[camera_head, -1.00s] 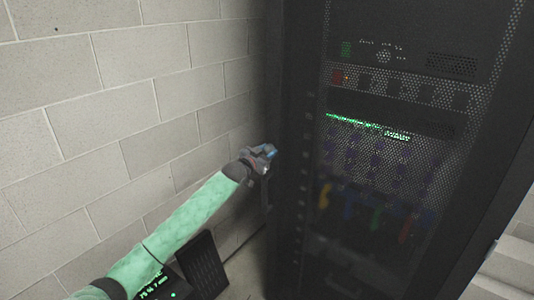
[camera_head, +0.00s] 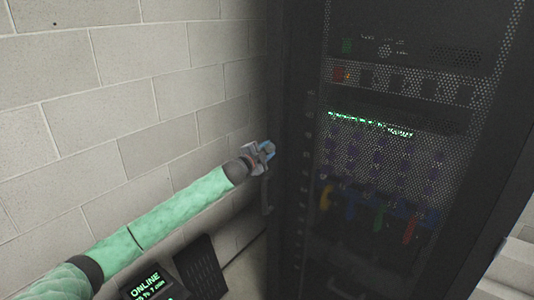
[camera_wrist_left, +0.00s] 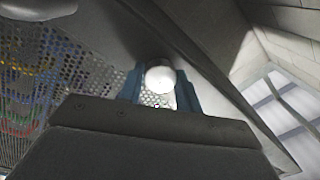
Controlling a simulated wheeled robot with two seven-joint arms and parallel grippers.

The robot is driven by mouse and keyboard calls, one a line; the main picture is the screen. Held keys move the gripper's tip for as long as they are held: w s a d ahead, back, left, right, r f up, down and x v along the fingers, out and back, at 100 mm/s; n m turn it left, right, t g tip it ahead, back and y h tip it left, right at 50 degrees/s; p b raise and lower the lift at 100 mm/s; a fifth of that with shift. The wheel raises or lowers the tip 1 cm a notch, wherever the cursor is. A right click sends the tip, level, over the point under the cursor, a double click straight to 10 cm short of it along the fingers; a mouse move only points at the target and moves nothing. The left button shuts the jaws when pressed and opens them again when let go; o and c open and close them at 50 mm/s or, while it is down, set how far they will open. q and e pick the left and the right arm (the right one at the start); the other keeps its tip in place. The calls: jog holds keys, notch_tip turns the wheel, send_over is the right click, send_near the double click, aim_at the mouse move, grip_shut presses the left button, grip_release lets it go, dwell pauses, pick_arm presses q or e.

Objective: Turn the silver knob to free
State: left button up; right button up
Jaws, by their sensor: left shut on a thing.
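The silver knob (camera_wrist_left: 160,76) shows in the left wrist view as a bright round knob on the rack door, between the two blue fingertips of my left gripper (camera_wrist_left: 160,90). My left gripper also shows in the head view (camera_head: 268,150), at the left edge of the dark rack door, shut on the knob. In the head view the knob is hidden by the gripper. My right gripper is not in view.
A tall dark rack (camera_head: 390,90) with a perforated door fills the right side of the head view. Equipment and coloured cables show through the mesh. A dark handle (camera_head: 266,194) hangs just below my left gripper. A pale block wall (camera_head: 120,90) stands close on the left.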

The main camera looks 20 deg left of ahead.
pick_arm(q)
jog(key=shift+m, duration=3.7)
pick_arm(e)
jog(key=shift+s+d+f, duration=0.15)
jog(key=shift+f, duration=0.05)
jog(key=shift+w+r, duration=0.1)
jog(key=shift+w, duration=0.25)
